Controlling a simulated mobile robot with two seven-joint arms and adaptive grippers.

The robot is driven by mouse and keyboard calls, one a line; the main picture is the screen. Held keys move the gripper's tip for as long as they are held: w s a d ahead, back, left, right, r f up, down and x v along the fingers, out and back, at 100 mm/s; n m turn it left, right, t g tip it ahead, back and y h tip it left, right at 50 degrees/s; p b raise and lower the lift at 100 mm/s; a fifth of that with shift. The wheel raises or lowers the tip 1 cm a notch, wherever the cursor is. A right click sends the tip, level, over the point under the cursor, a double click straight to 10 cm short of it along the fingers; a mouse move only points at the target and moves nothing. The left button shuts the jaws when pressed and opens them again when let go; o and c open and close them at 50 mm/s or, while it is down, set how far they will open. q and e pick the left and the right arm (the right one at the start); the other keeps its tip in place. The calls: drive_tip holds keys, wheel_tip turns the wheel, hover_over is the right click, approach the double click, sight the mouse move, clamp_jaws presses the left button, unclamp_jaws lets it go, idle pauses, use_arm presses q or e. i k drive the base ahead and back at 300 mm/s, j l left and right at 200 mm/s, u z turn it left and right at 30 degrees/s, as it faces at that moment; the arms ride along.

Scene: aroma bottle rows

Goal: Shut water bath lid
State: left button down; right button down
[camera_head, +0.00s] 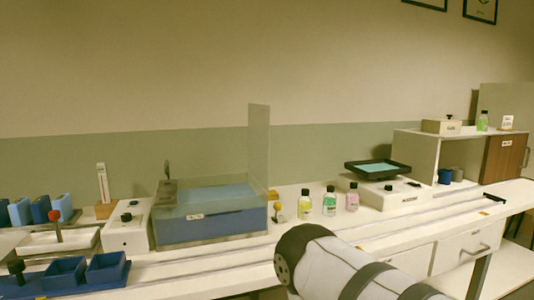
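The water bath (211,225) stands on the bench left of the picture's middle, a clear-walled tank with blue water in it. A clear panel that looks like its lid (259,145) stands upright at the bath's right back, so the top of the bath is uncovered. A grey control unit sits at the bath's left end. A white and dark link of my arm comes in from the lower right, in front of the bench. No fingers show on it, and neither of my grippers is in view.
Green, yellow and pink bottles (330,201) stand right of the bath, with a small yellow-topped item (278,211) nearer it. A shaker with a dark tray (377,169) is farther right. Blue bins (65,272) and a white box (126,228) are left of the bath.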

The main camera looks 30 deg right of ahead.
sight(259, 115)
drive_tip(key=k+l, duration=0.1)
drive_tip(key=l, duration=0.45)
drive_tip(key=k+l, duration=0.1)
drive_tip(key=l, duration=0.95)
drive_tip(key=k+l+u, duration=0.1)
drive_tip(key=l, duration=0.4)
drive_tip(key=k+l, duration=0.15)
drive_tip(key=l, duration=0.4)
drive_tip(key=i+l+u, duration=0.2)
drive_tip(key=i+u, duration=0.25)
drive_tip(key=k, duration=0.1)
